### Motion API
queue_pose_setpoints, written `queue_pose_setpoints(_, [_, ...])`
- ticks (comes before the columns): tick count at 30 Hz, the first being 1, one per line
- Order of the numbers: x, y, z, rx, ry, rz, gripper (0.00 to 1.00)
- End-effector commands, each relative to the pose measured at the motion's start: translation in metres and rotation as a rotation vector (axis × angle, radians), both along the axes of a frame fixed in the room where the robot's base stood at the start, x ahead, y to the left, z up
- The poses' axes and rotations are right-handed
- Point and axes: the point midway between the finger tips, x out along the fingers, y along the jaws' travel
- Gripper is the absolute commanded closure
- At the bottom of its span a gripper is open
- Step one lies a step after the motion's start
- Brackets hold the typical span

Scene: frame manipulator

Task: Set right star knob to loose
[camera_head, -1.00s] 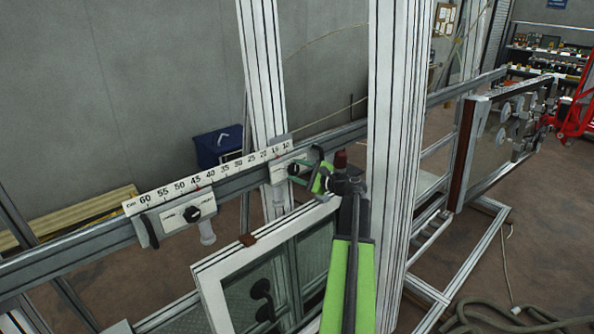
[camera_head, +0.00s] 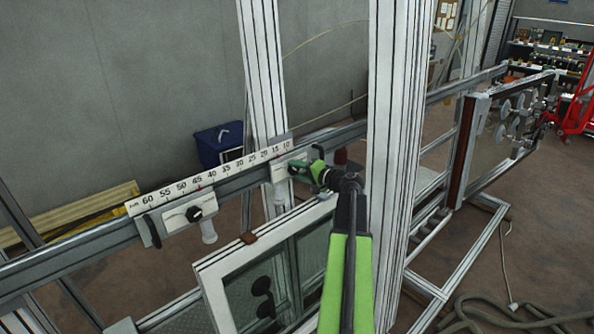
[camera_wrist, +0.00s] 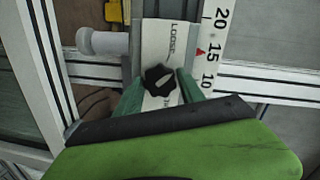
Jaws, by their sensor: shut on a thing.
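The right star knob (camera_wrist: 159,81) is black, with a pale diagonal mark on its face. It sits on a light plate (camera_wrist: 153,38) lettered LOOSE above the knob, with partly covered lettering below. My gripper (camera_wrist: 157,88) has green fingers on both sides of the knob and is shut on it. In the head view my gripper (camera_head: 300,169) reaches the right plate (camera_head: 281,172) and hides most of the knob. The left star knob (camera_head: 194,213) is black and sits on its own plate, clear of my gripper.
A white number scale (camera_head: 200,186) runs along the grey rail, with a red marker (camera_wrist: 200,52) near 15. A pale round handle (camera_wrist: 101,42) sticks out beside the right plate. A tall aluminium post (camera_head: 392,150) stands close right of my arm. A white-framed window (camera_head: 215,295) is below.

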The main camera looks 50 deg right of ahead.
Motion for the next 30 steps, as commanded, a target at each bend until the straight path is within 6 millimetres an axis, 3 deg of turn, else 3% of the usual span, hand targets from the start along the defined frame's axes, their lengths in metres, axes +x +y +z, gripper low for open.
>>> queue_pose_setpoints(15, [-0.0005, 0.0011, -0.0015, -0.404, 0.032, 0.043, 0.95])
queue_pose_setpoints(30, [-0.0003, 0.0009, -0.0019, -0.533, 0.042, 0.056, 0.95])
